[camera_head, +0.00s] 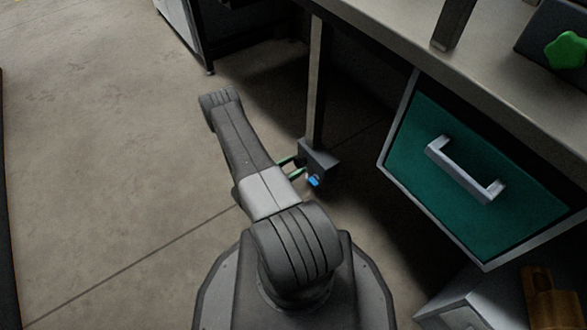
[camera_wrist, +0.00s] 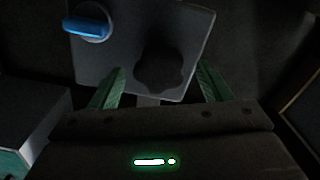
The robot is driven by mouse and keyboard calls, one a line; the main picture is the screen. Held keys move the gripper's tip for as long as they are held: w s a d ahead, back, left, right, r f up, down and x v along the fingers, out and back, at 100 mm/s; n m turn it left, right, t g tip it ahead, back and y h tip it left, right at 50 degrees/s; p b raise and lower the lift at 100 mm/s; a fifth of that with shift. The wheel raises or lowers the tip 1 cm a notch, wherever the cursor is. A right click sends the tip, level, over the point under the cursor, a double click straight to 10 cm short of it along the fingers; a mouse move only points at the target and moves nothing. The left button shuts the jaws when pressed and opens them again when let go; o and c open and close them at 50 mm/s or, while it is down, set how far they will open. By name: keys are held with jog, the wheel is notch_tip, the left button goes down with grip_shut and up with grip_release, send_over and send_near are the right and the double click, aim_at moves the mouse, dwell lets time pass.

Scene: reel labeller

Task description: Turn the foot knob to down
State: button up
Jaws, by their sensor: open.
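A grey box (camera_head: 320,160) sits low at the foot of a bench leg; its face (camera_wrist: 125,50) fills the upper middle of the wrist view. It carries a dark lobed knob (camera_wrist: 163,70) and a blue bar-shaped knob (camera_wrist: 87,27) on a pale round base. The blue knob also shows in the head view (camera_head: 314,181); the dark one is hidden there. I see no label telling which is the foot knob. My gripper (camera_head: 296,167) is open, its green fingers (camera_wrist: 160,72) on either side of the dark knob, with visible gaps.
The bench top (camera_head: 400,30) overhangs at the right, with a teal drawer (camera_head: 470,195) and its handle below. The bench leg (camera_head: 317,85) rises behind the box. A pale block (camera_wrist: 25,125) stands at left in the wrist view. The floor at left is clear.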

jog(key=shift+w+d, duration=0.1)
jog(key=shift+d, duration=0.05)
jog(key=c, duration=1)
jog(key=shift+o, duration=0.2)
